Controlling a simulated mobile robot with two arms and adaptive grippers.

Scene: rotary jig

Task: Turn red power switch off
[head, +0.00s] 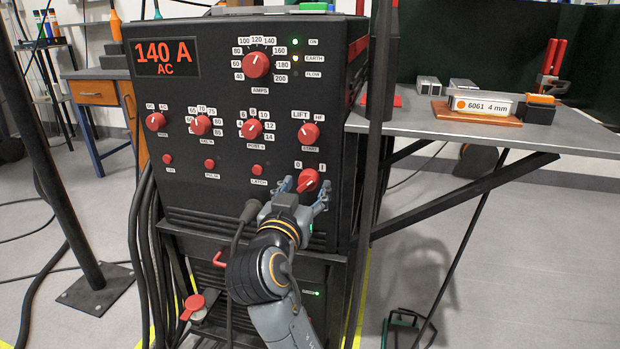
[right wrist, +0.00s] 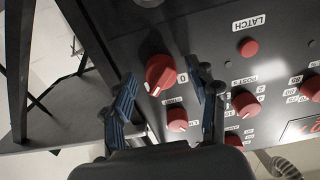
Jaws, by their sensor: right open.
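The red power switch (head: 308,180) is a rotary knob low on the right of the black machine's front, below the labels 0 and I. Its white mark points up and right, toward the I side. In the right wrist view the knob (right wrist: 160,73) appears upside down, with the 0 label to its right. My right gripper (head: 306,190) is open, with one finger on each side of the knob. In the wrist view its fingers (right wrist: 165,95) flank the knob; I cannot tell whether they touch it. My left gripper is not in view.
The machine's display (head: 165,57) reads 140 A AC and the green ON light (head: 295,42) is lit. The START knob (head: 309,133) sits just above the switch. A cable plug (head: 250,210) is left of my gripper. A grey table (head: 440,125) stands at right.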

